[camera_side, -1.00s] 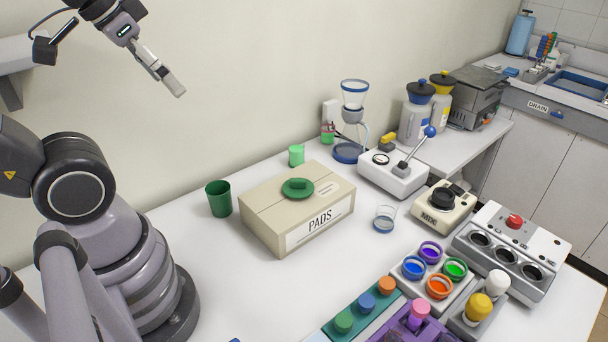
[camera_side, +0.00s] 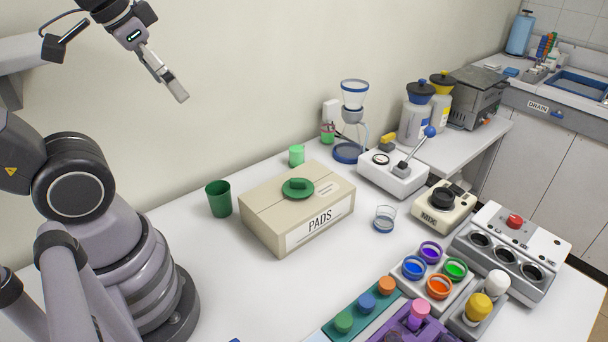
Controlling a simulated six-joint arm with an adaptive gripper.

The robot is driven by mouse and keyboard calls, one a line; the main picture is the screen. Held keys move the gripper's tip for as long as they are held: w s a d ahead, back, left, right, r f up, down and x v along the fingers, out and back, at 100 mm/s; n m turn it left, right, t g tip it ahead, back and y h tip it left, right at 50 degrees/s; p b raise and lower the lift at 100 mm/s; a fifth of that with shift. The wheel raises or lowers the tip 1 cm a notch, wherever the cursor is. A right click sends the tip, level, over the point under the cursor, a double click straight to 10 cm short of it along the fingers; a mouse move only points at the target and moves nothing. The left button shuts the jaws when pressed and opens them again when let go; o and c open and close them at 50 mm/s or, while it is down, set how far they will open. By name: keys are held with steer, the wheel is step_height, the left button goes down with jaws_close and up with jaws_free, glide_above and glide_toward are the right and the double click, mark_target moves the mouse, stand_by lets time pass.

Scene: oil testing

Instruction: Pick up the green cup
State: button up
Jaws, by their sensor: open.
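A dark green cup (camera_side: 219,199) stands upright on the white table, just left of the cardboard box. A smaller, lighter green cup-like container (camera_side: 296,156) stands behind the box, near the wall. My gripper (camera_side: 181,95) is high at the upper left, well above the table and apart from both. It points down and to the right, open, with nothing seen in it. Its fingers overlap in this view.
The PADS box (camera_side: 265,198) carries a green lid-like piece (camera_side: 298,188). A small glass beaker (camera_side: 384,219) stands right of it. The mixer (camera_side: 443,208), colored pots (camera_side: 438,287) and a pegged teal rack (camera_side: 364,305) crowd the right.

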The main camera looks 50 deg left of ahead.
steer(key=w+a+f+m+g+y, duration=0.35)
steer(key=f+g, duration=0.25)
steer(key=f, duration=0.2)
steer(key=m+t+y, duration=0.4)
steer(key=m+y, duration=0.6)
steer(key=m, duration=0.7)
glide_toward(215, 185)
steer(key=shift+n, duration=0.25)
steer(key=x, duration=0.9)
steer(key=shift+w+a+f, duration=0.1)
steer(key=shift+a+f, duration=0.05)
steer(key=shift+a, duration=0.05)
steer(key=shift+c, duration=0.3)
steer(key=c, duration=0.9)
